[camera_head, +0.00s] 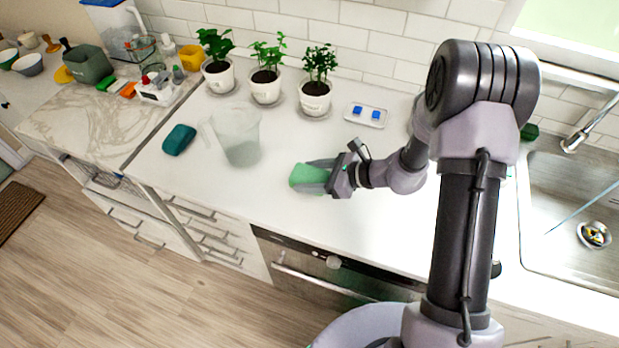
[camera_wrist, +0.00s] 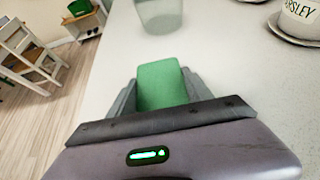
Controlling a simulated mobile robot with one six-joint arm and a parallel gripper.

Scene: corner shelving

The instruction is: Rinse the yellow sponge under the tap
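My gripper (camera_head: 322,175) is shut on a green sponge-like block (camera_head: 306,178), held over or on the white counter; I cannot tell if it touches. The block also shows between the fingers in the wrist view (camera_wrist: 162,85). It looks green, not yellow. The tap (camera_head: 572,143) reaches over the steel sink (camera_head: 552,190) at the far right, well away from my gripper. A yellow item (camera_head: 62,75) lies at the far left by a dark green container; I cannot tell if it is a sponge.
A clear jug (camera_head: 237,135) and a teal block (camera_head: 179,139) stand left of my gripper. Several potted plants (camera_head: 265,85) line the wall. A small tray (camera_head: 365,115) with blue cubes lies behind. My arm crosses the counter before the sink.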

